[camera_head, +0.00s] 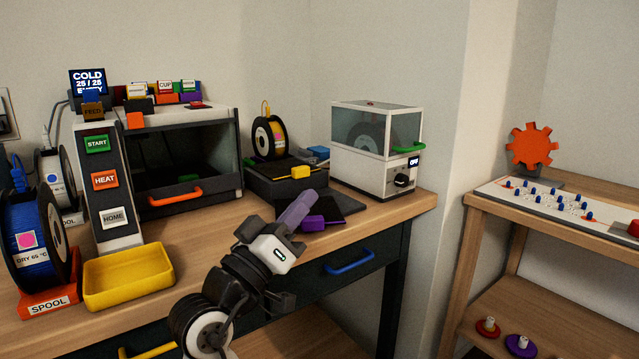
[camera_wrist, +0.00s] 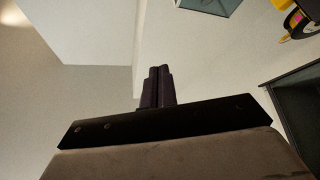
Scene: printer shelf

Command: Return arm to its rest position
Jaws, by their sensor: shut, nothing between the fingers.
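My gripper (camera_head: 304,200) is above the front edge of the wooden workbench (camera_head: 405,207), near its right end, pointing up and away. It also shows in the wrist view (camera_wrist: 158,72), where its two dark fingers lie together with nothing between them. My arm reaches up from the bottom of the head view and is bent. The gripper appears in front of a dark flat pad (camera_head: 345,205) with a purple piece (camera_head: 312,223); I cannot tell the exact gap. In the wrist view, mostly bare wall lies beyond the fingers.
A yellow tray (camera_head: 128,282) and a blue spool (camera_head: 35,240) stand on the left. Behind are the printer (camera_head: 222,130) with an orange handle, a black scale-like base (camera_head: 265,185), and a white dryer box (camera_head: 375,170). A blue drawer handle (camera_head: 348,262) juts from the front.

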